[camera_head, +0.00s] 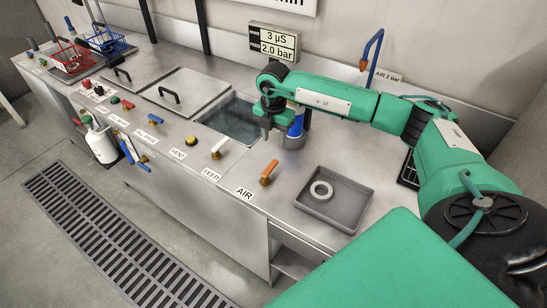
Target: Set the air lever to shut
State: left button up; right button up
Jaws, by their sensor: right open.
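The air lever (269,172) is a short orange-brown handle on the steel counter, just behind the printed AIR label (244,193). It leans up and to the right. My right gripper (271,122) is open and hangs above the counter, behind the air lever and apart from it, near the right edge of the water basin. Its fingers are small and partly dark in this view. My left gripper is not in view.
A white-handled feed lever (218,148) stands left of the air lever. A grey tray (335,199) with a pale ring (321,190) lies to the right. A blue-and-grey cylinder (295,130) stands close beside my right gripper. A water basin (232,121) is sunk into the counter.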

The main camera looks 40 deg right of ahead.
aim_at(274, 162)
notch_tip(274, 162, down, 10)
jog(key=shift+r+p, duration=0.1)
jog(key=shift+p, duration=0.75)
jog(key=shift+c, duration=0.2)
grip_shut()
